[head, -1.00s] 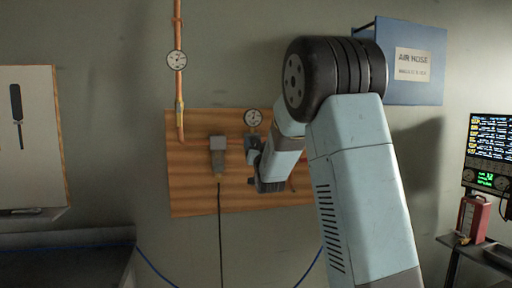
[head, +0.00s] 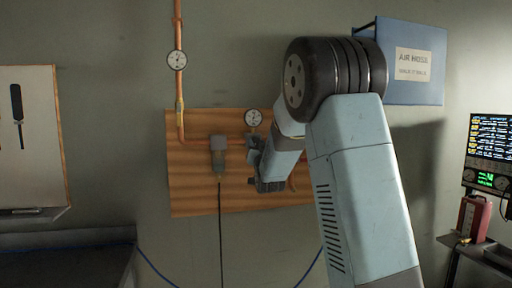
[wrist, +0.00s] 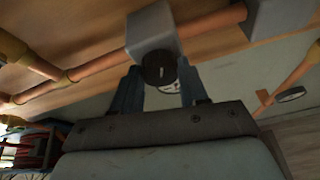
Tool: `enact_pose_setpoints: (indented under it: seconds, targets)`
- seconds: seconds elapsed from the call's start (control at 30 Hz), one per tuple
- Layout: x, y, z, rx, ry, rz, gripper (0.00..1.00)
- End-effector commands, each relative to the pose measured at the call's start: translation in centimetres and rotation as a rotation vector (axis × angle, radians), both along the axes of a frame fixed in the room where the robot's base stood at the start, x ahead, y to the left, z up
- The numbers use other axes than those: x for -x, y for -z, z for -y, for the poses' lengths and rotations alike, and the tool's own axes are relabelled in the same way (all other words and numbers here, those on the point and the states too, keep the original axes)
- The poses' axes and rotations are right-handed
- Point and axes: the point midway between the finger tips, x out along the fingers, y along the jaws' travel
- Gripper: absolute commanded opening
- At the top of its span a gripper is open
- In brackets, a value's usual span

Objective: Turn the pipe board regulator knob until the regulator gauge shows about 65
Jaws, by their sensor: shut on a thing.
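The regulator knob (wrist: 158,69) is a dark round knob with a pale mark line, under a grey regulator block (wrist: 153,30) in the wrist view. My gripper (wrist: 160,85) has its two fingers on either side of the knob and is shut on it. In the head view my gripper (head: 254,168) is at the pipe board (head: 190,190), below the regulator gauge (head: 253,118). The gauge is a small white dial; its needle is too small to read. Part of a white dial shows behind the knob in the wrist view. My gripper and arm hide the knob in the head view.
A copper pipe (head: 178,95) with another gauge (head: 177,60) runs down to the board. A grey filter unit (head: 218,150) is left of my gripper. A blue air hose box (head: 412,70) hangs behind my arm. A screen (head: 490,150) stands at right.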

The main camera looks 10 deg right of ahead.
Motion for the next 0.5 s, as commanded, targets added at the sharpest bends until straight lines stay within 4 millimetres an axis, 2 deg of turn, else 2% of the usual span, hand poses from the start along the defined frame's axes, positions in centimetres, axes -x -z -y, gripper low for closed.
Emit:
enact_pose_setpoints:
  seconds: [0.27, 0.5]
  targets:
    - [0.00, -0.01, 0.08, 0.095, -0.003, 0.000, 0.13]
    - [-0.01, -0.03, 0.27, 0.279, -0.002, 0.000, 0.13]
